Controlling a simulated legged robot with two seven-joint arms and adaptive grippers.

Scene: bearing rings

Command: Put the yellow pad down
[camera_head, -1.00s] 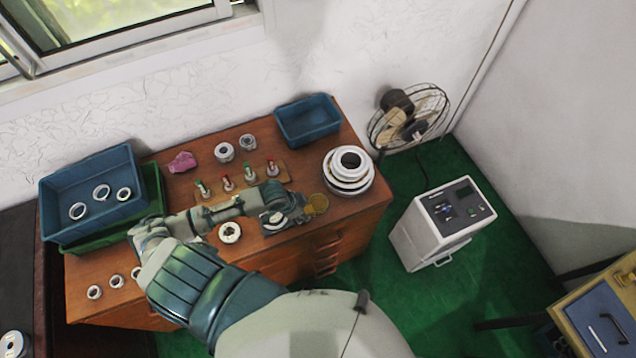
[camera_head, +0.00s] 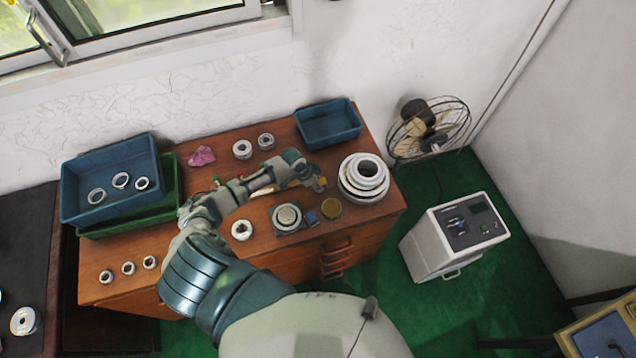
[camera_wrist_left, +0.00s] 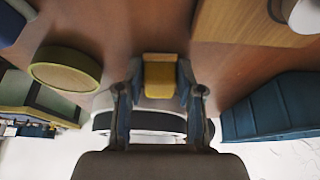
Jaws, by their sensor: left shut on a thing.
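The yellow pad (camera_wrist_left: 160,77) is a small yellow block between the fingertips of my left gripper (camera_wrist_left: 160,92) in the left wrist view. The gripper is shut on it. In the head view the left gripper (camera_head: 315,181) is over the back right of the wooden cabinet top (camera_head: 215,165), left of the stack of white rings (camera_head: 363,188). The pad is small there, at the fingertips. Whether it touches the cabinet top cannot be told. My right gripper is not in view.
A brass-coloured disc (camera_head: 331,207), a small blue block (camera_head: 312,218) and a grey round instrument (camera_head: 287,218) lie in front of the gripper. A blue bin (camera_head: 329,126) stands behind. My arm covers most of the peg board. Single rings stand around.

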